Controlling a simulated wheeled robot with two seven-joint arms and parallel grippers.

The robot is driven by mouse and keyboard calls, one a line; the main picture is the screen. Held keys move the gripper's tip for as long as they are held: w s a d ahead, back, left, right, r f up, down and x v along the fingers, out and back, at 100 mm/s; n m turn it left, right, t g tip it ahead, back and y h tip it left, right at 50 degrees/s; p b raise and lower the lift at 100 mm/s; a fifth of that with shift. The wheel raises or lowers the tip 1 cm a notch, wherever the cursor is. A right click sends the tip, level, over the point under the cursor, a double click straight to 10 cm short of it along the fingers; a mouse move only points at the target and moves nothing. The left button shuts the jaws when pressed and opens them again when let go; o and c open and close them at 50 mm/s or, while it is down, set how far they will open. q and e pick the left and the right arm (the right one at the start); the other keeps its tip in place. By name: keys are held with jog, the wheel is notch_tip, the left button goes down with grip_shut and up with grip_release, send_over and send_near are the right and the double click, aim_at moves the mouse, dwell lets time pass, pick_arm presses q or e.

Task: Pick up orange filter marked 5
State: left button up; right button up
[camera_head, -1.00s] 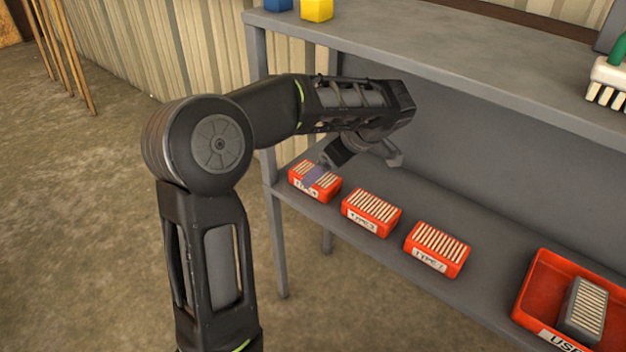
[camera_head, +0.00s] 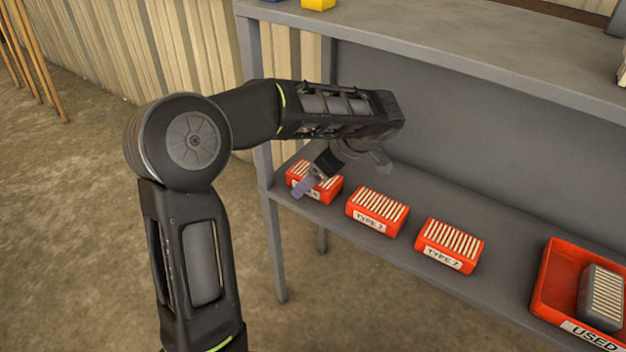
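Three orange filters with pale ribbed tops lie in a row on the lower grey shelf. The leftmost filter (camera_head: 326,186) has its front label mostly covered by a finger of my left gripper, so its number is not clear. The middle filter (camera_head: 378,208) has a label that looks like TYPE 2 or 3. The right filter (camera_head: 449,244) appears to read TYPE 7. My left gripper (camera_head: 343,178) is open at the leftmost filter, one finger in front of its label and the other behind to the right. Contact cannot be told. My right gripper is out of view.
An orange bin (camera_head: 543,290) marked USED stands at the right of the lower shelf, holding a grey filter (camera_head: 602,297). A shelf post (camera_head: 273,240) stands close left.

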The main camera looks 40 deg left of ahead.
pick_arm(q)
jog(key=shift+c, duration=0.5)
jog(key=c, duration=1.4)
